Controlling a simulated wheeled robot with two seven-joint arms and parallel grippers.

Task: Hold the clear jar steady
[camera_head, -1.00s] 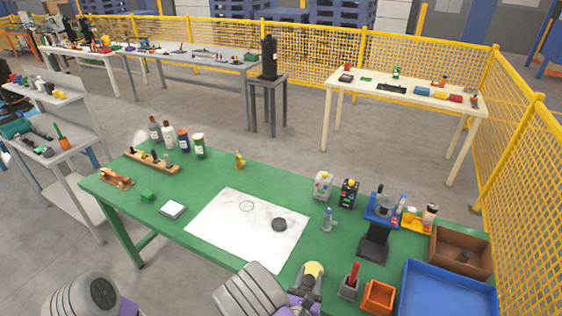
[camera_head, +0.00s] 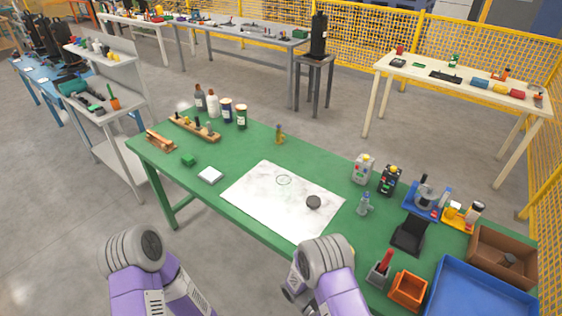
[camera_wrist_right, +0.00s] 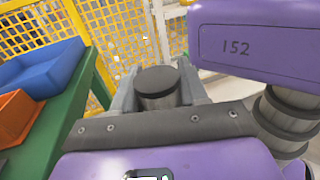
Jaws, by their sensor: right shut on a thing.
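In the right wrist view my right gripper (camera_wrist_right: 158,92) is shut on a jar (camera_wrist_right: 159,100) with a wide dark lid. The jar's short grey, see-through-looking body shows between the two grey fingers, and its lower part is hidden. In the head view my right forearm shows at the bottom middle, but it hides its gripper and the jar. My left forearm shows at the bottom left, with its gripper out of view.
A black stand (camera_head: 408,236), orange bin (camera_head: 407,289), blue tray (camera_head: 470,292) and brown box (camera_head: 495,240) crowd the right. Bottles (camera_head: 213,103) stand at the back left.

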